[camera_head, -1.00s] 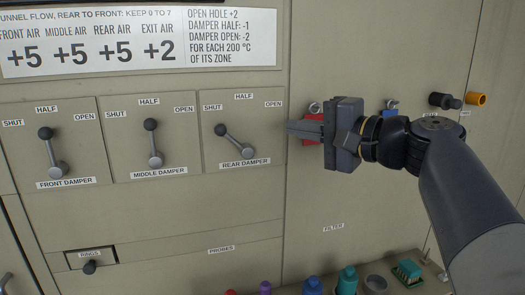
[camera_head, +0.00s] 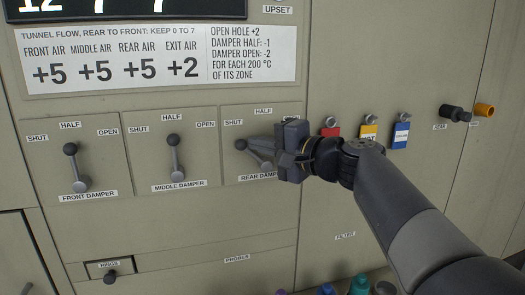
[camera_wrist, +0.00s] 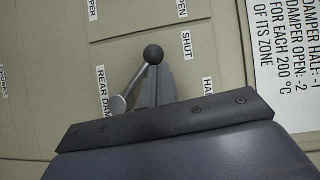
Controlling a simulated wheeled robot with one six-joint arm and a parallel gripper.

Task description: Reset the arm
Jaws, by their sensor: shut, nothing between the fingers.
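My gripper (camera_head: 258,142) is shut and empty, in front of the rear damper panel. Its fingertips are close to the black knob of the rear damper lever (camera_head: 241,144), which leans up and left towards SHUT. In the wrist view the knob (camera_wrist: 153,54) shows just past the grey fingertips (camera_wrist: 156,86); I cannot tell whether they touch. My gripper body hides part of the rear damper panel, including its OPEN label.
The middle damper lever (camera_head: 175,158) and front damper lever (camera_head: 75,165) stand to the left, near HALF. Red (camera_head: 330,132), yellow (camera_head: 368,132) and blue (camera_head: 401,135) tags hang at right. A black knob (camera_head: 455,113) sticks out further right. Coloured items stand along the bottom edge.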

